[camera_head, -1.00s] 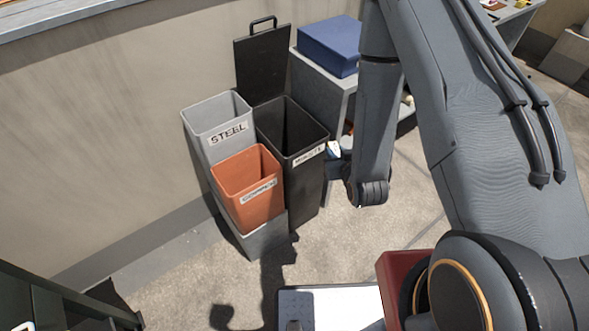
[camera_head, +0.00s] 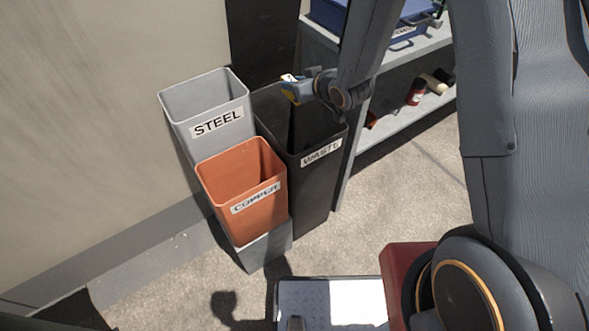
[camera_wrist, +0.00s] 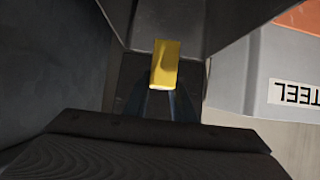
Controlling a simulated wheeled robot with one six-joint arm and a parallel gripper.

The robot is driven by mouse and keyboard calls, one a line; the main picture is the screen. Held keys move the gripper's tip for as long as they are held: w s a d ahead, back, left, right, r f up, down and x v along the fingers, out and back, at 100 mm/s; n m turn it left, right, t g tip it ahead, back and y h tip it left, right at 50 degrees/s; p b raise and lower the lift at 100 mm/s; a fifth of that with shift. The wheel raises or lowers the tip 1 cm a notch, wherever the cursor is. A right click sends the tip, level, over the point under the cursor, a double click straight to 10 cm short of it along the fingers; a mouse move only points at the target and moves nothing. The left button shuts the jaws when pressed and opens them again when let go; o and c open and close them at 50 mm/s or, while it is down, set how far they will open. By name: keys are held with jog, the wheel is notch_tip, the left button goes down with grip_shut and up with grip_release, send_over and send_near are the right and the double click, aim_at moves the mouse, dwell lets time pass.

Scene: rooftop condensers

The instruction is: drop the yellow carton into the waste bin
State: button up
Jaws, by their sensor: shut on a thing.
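The yellow carton (camera_wrist: 166,62) is held at the fingertips of my gripper (camera_wrist: 170,98) in the wrist view, with dark bin walls around and below it. In the head view my gripper (camera_head: 293,86) is over the opening of the black waste bin (camera_head: 318,180), near its back edge, and only a small bit of the carton (camera_head: 290,78) shows. The bin bears a WASTE label and its lid stands open behind it. My gripper is shut on the carton. The bin's floor is too dark to make out.
A grey STEEL bin (camera_head: 205,143) and an orange COPPER bin (camera_head: 240,215) stand left of the waste bin. A grey shelf unit (camera_head: 415,115) with a blue box and several small items stands close on the right. A wall rises at the left.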

jog(key=shift+f+b, duration=2.2)
jog(key=shift+f, duration=0.7)
jog(key=o, duration=1.1)
jog(key=shift+o, duration=0.2)
jog(key=shift+s+d+r, duration=0.1)
jog(key=v, duration=0.7)
jog(key=shift+s+r+p, duration=0.15)
jog(key=shift+s+p, duration=0.1)
jog(key=shift+p, duration=0.05)
jog(key=shift+d, duration=0.15)
